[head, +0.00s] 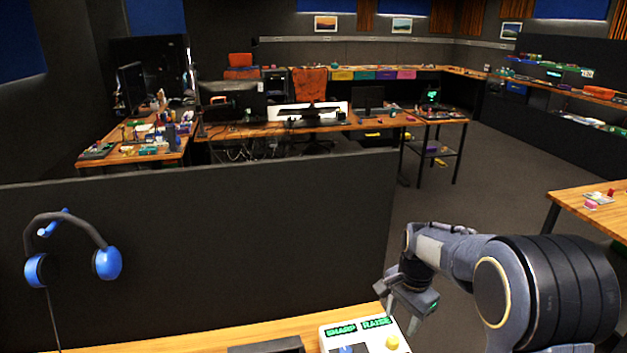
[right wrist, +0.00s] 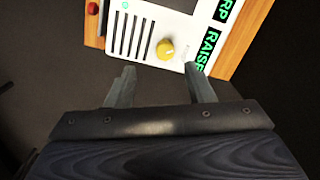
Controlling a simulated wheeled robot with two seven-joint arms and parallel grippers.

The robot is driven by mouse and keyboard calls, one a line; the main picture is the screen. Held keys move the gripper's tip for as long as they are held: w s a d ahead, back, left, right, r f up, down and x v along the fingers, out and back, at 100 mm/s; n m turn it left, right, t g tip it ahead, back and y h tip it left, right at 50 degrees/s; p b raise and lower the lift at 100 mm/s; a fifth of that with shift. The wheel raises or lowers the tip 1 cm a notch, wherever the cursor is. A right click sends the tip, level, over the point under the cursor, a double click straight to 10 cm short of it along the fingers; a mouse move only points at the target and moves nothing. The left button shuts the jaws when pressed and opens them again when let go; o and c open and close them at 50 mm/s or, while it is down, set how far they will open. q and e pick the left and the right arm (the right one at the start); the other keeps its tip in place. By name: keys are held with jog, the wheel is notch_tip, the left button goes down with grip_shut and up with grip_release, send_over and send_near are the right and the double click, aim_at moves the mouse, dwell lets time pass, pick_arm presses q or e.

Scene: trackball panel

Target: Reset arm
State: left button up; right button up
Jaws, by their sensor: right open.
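My right arm reaches in from the right in the head view, and its gripper (head: 408,312) is just right of a white panel (head: 332,347). The panel has green lettering, "SHARP" and "RAISE", a blue part (head: 346,350) and a yellow knob (head: 392,342). In the right wrist view my right gripper (right wrist: 160,85) is open with nothing between its fingers. The yellow knob (right wrist: 166,49) shows beyond the fingertips, apart from them. A red button (right wrist: 93,8) sits near the panel's edge there. My left gripper is not in view.
The panel stands on a wooden desk (head: 230,338) beside a dark box (head: 268,345). A black partition (head: 200,250) rises behind it, with blue headphones (head: 75,250) at the left. A wooden table (head: 600,212) stands at right. The floor (head: 480,190) between is open.

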jog(key=s+a+r+n+t+y, duration=0.1)
jog(key=s+r+n+t, duration=0.1)
jog(key=s, duration=0.6)
jog(key=s+a+r+n+t+y, duration=0.1)
jog(key=s+r+n+t, duration=0.1)
jog(key=s+n, duration=0.3)
jog(key=s+a+r+n+t+y, duration=0.1)
jog(key=s+r+n, duration=0.2)
jog(key=s, duration=0.9)
jog(key=shift+s+a+r+n+t, duration=0.15)
jog(key=shift+s+r+n+t, duration=0.15)
jog(key=shift+s+t, duration=0.1)
